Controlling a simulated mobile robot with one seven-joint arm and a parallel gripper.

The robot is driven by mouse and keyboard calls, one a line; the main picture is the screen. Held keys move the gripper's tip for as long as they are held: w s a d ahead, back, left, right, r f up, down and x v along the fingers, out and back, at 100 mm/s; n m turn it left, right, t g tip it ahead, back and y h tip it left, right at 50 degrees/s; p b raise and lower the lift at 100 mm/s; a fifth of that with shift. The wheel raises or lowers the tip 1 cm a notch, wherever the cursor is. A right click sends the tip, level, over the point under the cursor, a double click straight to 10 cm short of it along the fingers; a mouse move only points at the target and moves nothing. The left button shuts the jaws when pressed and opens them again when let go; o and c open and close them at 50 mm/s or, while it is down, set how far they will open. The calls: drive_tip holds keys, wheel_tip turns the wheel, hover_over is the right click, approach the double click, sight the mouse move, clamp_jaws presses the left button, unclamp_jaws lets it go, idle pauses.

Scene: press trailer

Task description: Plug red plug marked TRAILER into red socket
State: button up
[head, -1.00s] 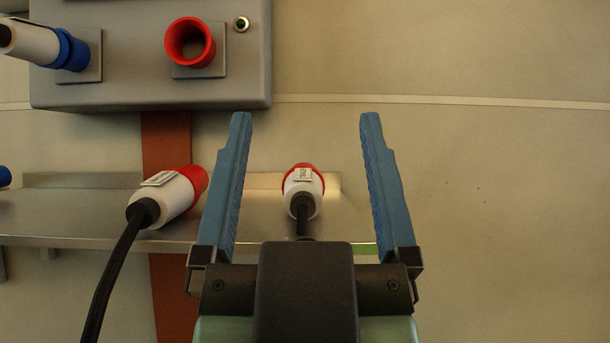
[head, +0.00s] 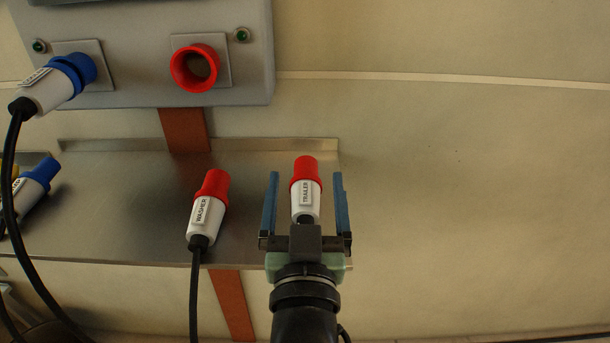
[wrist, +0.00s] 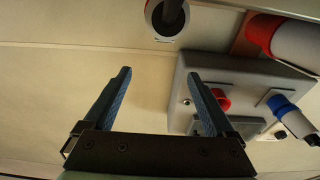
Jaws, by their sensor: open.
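The red and white plug marked TRAILER (head: 305,190) lies on the metal shelf in the head view, its red end toward the wall. My gripper (head: 305,174) is open, with a blue finger on either side of that plug in the head view. In the wrist view a plug's round rear end with black cable (wrist: 168,17) shows at the top edge, outside the space between my fingers (wrist: 158,75). My gripper holds nothing. The red socket (head: 195,69) is empty on the grey box; it also shows in the wrist view (wrist: 222,100).
A similar red and white plug marked WASHER (head: 208,208) lies to the left on the shelf (head: 110,165). A blue plug (head: 58,82) sits in the socket left of the red one on the grey box (head: 120,25). Another blue plug (head: 38,178) lies far left. The right wall is bare.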

sight(305, 214)
drive_tip(key=p, duration=0.2)
drive_tip(key=g+p, duration=0.1)
drive_tip(key=p, duration=0.2)
drive_tip(key=shift+s+r, duration=0.2)
drive_tip(key=shift+r, duration=0.15)
drive_tip(key=s+g+p, duration=0.1)
drive_tip(key=p, duration=0.4)
drive_tip(key=shift+f+g, duration=0.3)
drive_tip(key=shift+f, duration=0.1)
drive_tip(key=shift+s+f+g+p, duration=1.55)
drive_tip(key=shift+s+p, duration=0.65)
drive_tip(key=shift+p, duration=2.75)
drive_tip(key=shift+b+x, duration=2.55)
drive_tip(key=shift+x, duration=2.5)
drive_tip(key=shift+r, duration=0.15)
clamp_jaws()
